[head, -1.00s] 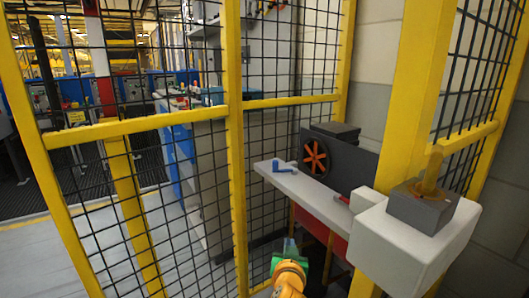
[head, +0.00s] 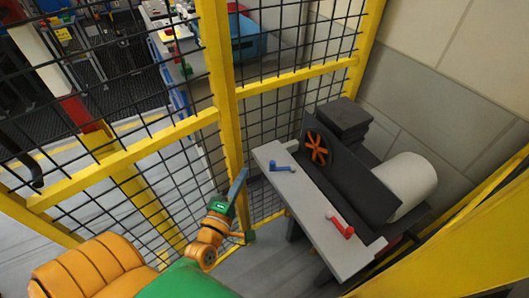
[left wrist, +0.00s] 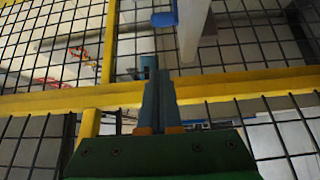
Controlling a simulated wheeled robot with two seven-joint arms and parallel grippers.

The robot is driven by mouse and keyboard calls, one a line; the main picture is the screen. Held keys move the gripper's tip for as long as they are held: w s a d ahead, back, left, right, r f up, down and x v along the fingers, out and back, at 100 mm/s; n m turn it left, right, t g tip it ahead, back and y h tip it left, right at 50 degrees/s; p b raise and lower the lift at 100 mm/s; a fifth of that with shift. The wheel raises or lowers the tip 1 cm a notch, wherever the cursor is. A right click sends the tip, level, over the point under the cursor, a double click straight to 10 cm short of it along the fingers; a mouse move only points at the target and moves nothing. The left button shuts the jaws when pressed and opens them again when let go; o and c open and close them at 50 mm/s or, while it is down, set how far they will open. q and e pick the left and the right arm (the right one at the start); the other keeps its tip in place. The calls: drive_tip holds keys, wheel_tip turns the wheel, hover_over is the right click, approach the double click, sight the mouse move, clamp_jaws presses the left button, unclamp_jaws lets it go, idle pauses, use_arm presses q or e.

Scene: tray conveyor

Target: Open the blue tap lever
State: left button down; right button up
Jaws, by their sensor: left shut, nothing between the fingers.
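The blue tap lever (head: 276,166) is mounted on the light grey bench (head: 273,200), near its far left end. Its arm lies roughly sideways across the top. My left gripper (head: 241,176) is left of the bench, apart from the lever, with its narrow fingers pointing up in the picture. The fingers are shut together and empty. In the left wrist view, the shut fingers (left wrist: 158,75) point towards a blue piece (left wrist: 164,19) at the top, which looks like the lever's end. My right gripper is not in view.
A red lever (head: 342,227) sits nearer on the same bench. Behind are a dark panel with an orange handwheel (head: 317,149) and a white cylinder (head: 405,183). A yellow-framed mesh fence (head: 226,95) stands close behind and left of my left gripper.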

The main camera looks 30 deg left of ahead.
sight(271, 165)
use_arm(q)
drive_tip(key=w, duration=0.2)
drive_tip(key=w+d+p, duration=0.1)
drive_tip(key=w, duration=0.1)
drive_tip(key=w+d, duration=0.1)
drive_tip(key=w, duration=0.1)
drive_tip(key=shift+w+d+p, duration=0.1)
drive_tip(key=shift+w+p, duration=0.15)
drive_tip(key=shift+p, duration=0.05)
drive_tip(key=shift+s+d, duration=0.1)
drive_tip(key=shift+d, duration=0.1)
drive_tip(key=shift+f, duration=0.1)
drive_tip(key=s+d, duration=0.2)
drive_tip(key=shift+s+d+p, duration=0.2)
drive_tip(key=shift+d+p, duration=0.2)
